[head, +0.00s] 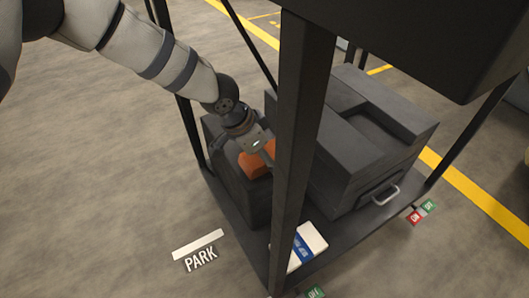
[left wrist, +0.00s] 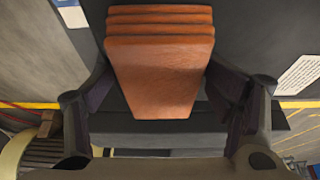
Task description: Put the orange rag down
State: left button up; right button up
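The orange rag (left wrist: 157,75) is a folded, layered block between the two fingers of my left gripper (left wrist: 160,75) in the left wrist view. The fingers meet its two sides, and the gripper looks shut on it. In the head view, my left gripper (head: 262,150) reaches in behind a dark post, and the rag (head: 254,164) shows just below it, at the top of a dark grey box (head: 240,190). The post hides part of the rag and fingertips. I cannot tell whether the rag touches the box. My right gripper is not in view.
A dark cart frame with a post (head: 301,120) and lower shelf (head: 345,237) surrounds the box. A larger grey case (head: 365,165) with a handle stands to the right. A white and blue packet (head: 306,246) lies in front. The floor left is clear near a PARK label (head: 200,258).

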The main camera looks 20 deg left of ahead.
pick_arm(q)
jog(key=shift+s+a+f, duration=0.1)
jog(key=shift+s, duration=0.05)
jog(key=p+v, duration=0.5)
jog(key=v, duration=0.8)
jog(key=shift+w+r, duration=0.25)
jog(key=shift+w, duration=0.05)
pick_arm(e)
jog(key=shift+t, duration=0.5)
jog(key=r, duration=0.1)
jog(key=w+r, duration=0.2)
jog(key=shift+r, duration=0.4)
